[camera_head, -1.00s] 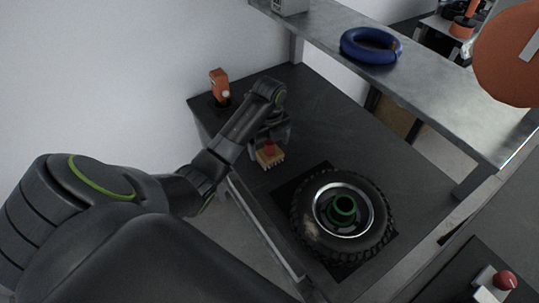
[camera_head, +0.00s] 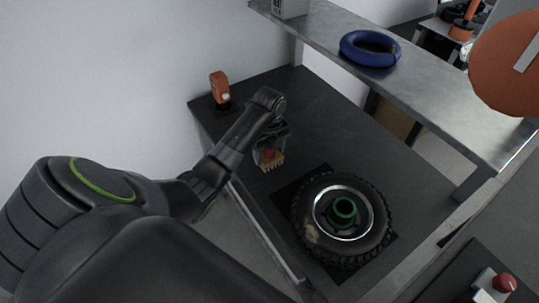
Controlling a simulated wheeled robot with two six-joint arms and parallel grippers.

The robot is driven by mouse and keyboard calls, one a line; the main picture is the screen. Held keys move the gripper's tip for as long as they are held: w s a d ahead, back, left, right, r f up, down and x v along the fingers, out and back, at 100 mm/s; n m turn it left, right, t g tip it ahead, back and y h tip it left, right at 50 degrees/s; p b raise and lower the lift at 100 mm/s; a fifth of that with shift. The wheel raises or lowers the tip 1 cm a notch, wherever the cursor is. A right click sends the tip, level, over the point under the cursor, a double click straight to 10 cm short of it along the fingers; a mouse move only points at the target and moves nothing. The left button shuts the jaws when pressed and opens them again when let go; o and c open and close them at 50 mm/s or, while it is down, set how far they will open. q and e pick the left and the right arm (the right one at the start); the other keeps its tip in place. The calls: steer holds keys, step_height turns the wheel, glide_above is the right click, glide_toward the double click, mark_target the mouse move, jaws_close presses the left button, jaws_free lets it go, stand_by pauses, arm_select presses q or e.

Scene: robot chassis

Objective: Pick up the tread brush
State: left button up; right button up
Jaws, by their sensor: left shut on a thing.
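The tread brush (camera_head: 270,161) is a small block with pale bristles and a red top, at the left side of the dark workbench (camera_head: 330,125). My left gripper (camera_head: 268,148) is over the brush from above and shut on its red top. The fingers partly hide the brush. I cannot tell whether the bristles touch the bench or hang just above it. My right gripper is not in view.
A tire on a wheel (camera_head: 378,240) with a green hub lies on a dark mat in front. An orange tool (camera_head: 219,88) stands at the back left. A metal shelf (camera_head: 430,90) holding a blue ring (camera_head: 370,48) runs above the bench's right side.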

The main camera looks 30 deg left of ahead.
arm_select(q)
steer(key=shift+r, duration=0.1)
steer(key=shift+r, duration=0.3)
step_height(320, 180, up, 5)
steer(key=shift+r+p, duration=0.15)
steer(key=shift+p, duration=0.15)
step_height(320, 180, up, 2)
steer(key=shift+r+p, duration=0.1)
steer(key=shift+p, duration=1.1)
steer(key=shift+r+p, duration=0.85)
steer(key=shift+p, duration=0.05)
